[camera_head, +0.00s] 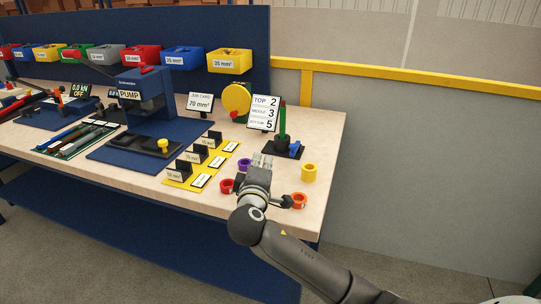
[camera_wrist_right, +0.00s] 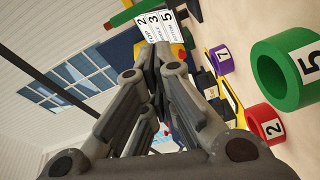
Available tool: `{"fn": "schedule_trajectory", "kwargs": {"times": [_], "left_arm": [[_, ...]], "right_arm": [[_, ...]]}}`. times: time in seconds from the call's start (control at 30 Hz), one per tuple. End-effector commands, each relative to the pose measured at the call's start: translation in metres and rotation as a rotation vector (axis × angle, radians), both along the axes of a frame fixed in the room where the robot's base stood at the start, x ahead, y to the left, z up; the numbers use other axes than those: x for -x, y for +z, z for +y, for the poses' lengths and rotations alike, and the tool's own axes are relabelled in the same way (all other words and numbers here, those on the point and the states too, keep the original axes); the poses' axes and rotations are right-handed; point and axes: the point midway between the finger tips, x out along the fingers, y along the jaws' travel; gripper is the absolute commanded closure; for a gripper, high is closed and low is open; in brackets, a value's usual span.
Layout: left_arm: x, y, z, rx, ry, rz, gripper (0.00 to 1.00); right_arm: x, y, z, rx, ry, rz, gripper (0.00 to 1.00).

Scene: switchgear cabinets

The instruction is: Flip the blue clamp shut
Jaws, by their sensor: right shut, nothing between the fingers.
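The blue clamp (camera_head: 295,149) is a small blue piece on a dark base (camera_head: 273,149), beside an upright post (camera_head: 282,128) with a red and green top, near the bench's right end. At this size I cannot tell how far it is open. My right gripper (camera_head: 262,160) is shut and empty, in front of the base and to the left of the clamp, apart from it. In the right wrist view its fingers (camera_wrist_right: 155,52) are together and point toward the number card (camera_wrist_right: 155,27). My left gripper is not in view.
The number card (camera_head: 263,113) stands behind the base. A yellow board (camera_head: 201,163) with small holders lies to the left. A yellow rail (camera_head: 400,82) runs along the wall.

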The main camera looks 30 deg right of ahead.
Motion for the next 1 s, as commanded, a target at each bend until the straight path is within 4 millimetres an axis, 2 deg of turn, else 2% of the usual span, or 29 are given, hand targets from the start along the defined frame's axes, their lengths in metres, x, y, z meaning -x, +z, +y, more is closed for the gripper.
{"fn": "schedule_trajectory", "kwargs": {"times": [0.5, 0.7, 1.0], "left_arm": [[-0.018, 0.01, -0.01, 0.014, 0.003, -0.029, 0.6], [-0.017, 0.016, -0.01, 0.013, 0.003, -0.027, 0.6], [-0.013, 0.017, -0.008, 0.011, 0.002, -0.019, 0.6]], "right_arm": [[-0.075, -0.004, -0.057, 0.001, -0.003, 0.0, 1.0], [-0.061, -0.011, -0.082, 0.003, -0.001, 0.001, 1.0], [-0.057, -0.015, -0.09, -0.001, 0.0, 0.001, 1.0]]}}
